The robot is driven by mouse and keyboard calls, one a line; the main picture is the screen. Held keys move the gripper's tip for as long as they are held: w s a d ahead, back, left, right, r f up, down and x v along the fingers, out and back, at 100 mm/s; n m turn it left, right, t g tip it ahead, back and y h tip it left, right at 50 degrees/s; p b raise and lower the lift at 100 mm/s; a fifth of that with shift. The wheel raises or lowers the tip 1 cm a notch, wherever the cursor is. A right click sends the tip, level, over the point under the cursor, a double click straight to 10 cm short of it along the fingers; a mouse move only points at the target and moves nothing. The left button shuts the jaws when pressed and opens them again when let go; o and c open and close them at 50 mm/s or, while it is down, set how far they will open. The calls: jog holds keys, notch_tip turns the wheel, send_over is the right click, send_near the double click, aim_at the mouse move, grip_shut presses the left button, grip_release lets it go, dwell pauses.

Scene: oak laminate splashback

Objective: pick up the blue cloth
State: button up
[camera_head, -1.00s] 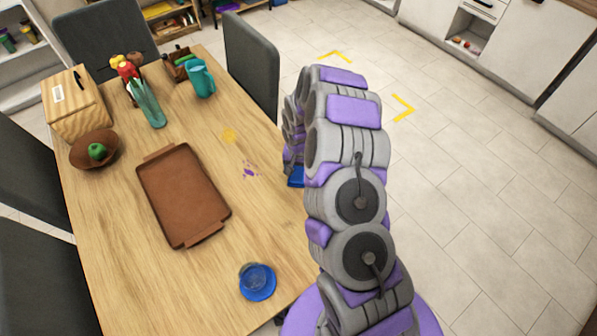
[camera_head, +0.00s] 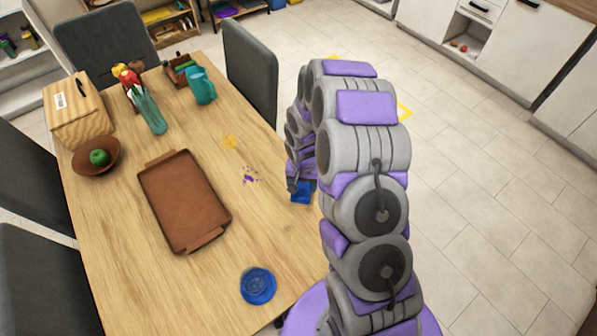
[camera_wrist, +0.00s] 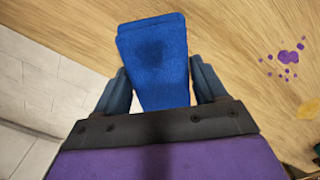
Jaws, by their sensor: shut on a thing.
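The blue cloth (camera_wrist: 155,60) sits between the two fingers of my gripper (camera_wrist: 160,88) in the wrist view. It looks folded and has a darker patch on its upper part. In the head view the cloth (camera_head: 301,192) shows at the right edge of the table, just below my gripper (camera_head: 299,186). My gripper is shut on the cloth. Whether the cloth touches the tabletop is hard to tell. My arm hides part of the area to its right.
On the wooden table (camera_head: 120,235) are a brown tray (camera_head: 185,203), purple spots (camera_head: 250,177), a yellow spot (camera_head: 230,142) and a blue dish (camera_head: 258,286). A bowl (camera_head: 97,157) with a green fruit, a wooden box (camera_head: 78,110) and a teal jug (camera_head: 201,85) stand farther back.

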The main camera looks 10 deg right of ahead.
jog(key=s, duration=0.6)
jog(key=s+r+p, duration=0.1)
jog(key=s, duration=0.2)
jog(key=shift+s, duration=0.35)
